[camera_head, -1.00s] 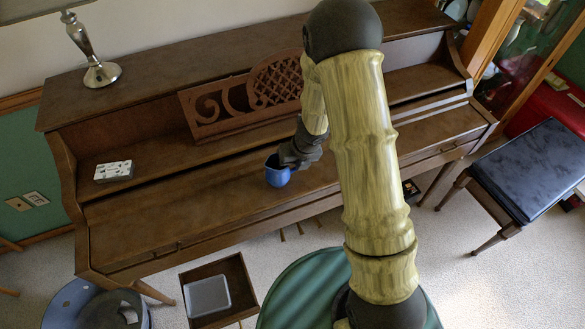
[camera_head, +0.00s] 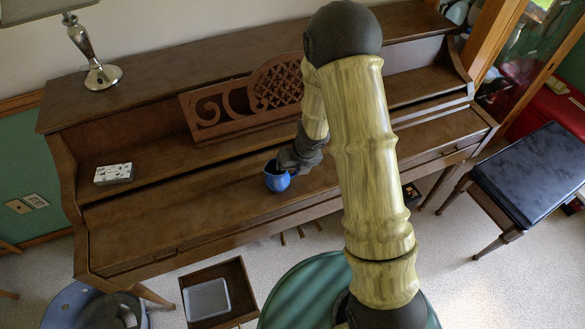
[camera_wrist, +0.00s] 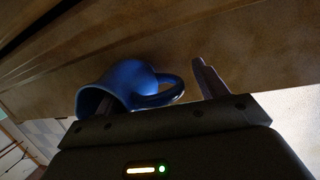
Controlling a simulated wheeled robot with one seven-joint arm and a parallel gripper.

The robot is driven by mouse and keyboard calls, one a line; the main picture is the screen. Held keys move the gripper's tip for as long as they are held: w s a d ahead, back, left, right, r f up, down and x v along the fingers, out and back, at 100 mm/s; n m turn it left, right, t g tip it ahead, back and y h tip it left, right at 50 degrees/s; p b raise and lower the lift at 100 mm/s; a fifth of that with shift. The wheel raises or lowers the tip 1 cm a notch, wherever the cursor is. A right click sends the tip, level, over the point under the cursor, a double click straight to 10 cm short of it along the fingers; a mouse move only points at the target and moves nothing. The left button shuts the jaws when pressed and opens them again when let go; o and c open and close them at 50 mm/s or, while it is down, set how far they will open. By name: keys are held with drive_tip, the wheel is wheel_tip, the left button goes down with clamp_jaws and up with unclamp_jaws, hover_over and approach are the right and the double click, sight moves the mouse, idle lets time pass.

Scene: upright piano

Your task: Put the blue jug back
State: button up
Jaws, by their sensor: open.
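The blue jug (camera_head: 277,183) is at the piano's closed key lid, near the middle, with its dark opening showing. I cannot be sure that its base rests on the lid. My gripper (camera_head: 287,166) is at the jug's right rear side and hides part of it. In the wrist view the jug (camera_wrist: 130,84) is at the left of the jaws, its handle pointing right between them. My gripper (camera_wrist: 158,84) is open there: the right finger stands clear of the handle, and the left finger is partly hidden at the jug's mouth.
The brown upright piano (camera_head: 150,215) has a carved music stand (camera_head: 235,105) behind the jug. A small patterned box (camera_head: 114,173) lies on the left shelf and a lamp (camera_head: 98,65) stands on top. A black bench (camera_head: 530,170) is at right. The lid left of the jug is clear.

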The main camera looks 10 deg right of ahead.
drive_tip(key=p+v, duration=0.5)
drive_tip(key=v, duration=0.7)
drive_tip(key=s+d+r+m+t+h, duration=0.1)
drive_tip(key=d+r+m+h, duration=0.2)
drive_tip(key=m, duration=0.7)
drive_tip(key=d+r+m+t, duration=0.2)
drive_tip(key=d+r+m, duration=0.3)
drive_tip(key=m, duration=0.5)
drive_tip(key=s+a+r+m+g, duration=0.1)
drive_tip(key=s+r+m, duration=0.3)
drive_tip(key=s+m, duration=0.7)
drive_tip(key=m+g, duration=0.1)
drive_tip(key=m, duration=0.6)
drive_tip(key=shift+s+r+g, duration=0.2)
drive_tip(key=shift+s+g, duration=0.1)
drive_tip(key=shift+a, duration=0.15)
